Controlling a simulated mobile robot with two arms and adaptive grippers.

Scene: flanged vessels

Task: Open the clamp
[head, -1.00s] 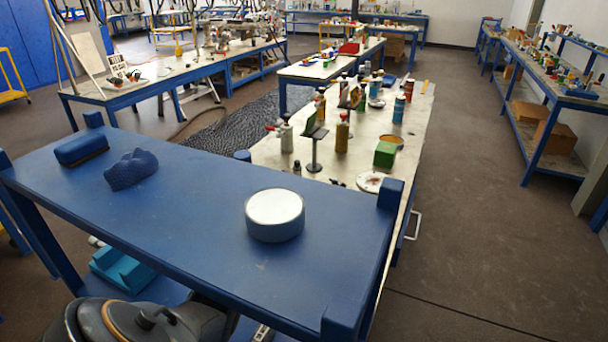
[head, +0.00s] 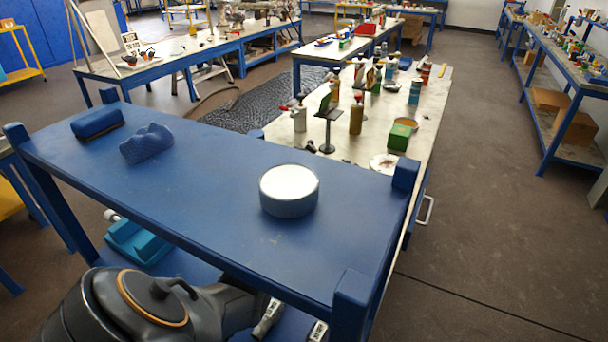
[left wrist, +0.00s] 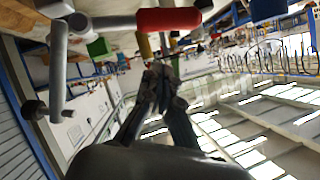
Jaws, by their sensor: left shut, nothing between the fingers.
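A red handle (left wrist: 168,19) on a grey metal bar (left wrist: 113,22) crosses the top of the left wrist view; it looks like part of the clamp. A thicker grey bar (left wrist: 57,70) with a dark knob runs down the left side of that view. My left gripper (left wrist: 155,76) is shut and empty, with its dark fingers together below the red handle. A gap shows in the picture between them, but I cannot tell its depth. I cannot make out the clamp in the head view. My right gripper is not clearly in view.
A blue table (head: 215,215) fills the front, bearing a white-topped round tin (head: 289,190), a blue lumpy object (head: 147,144) and a blue block (head: 97,124). A cluttered bench (head: 345,143) stands behind. The floor (head: 480,210) at right is clear.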

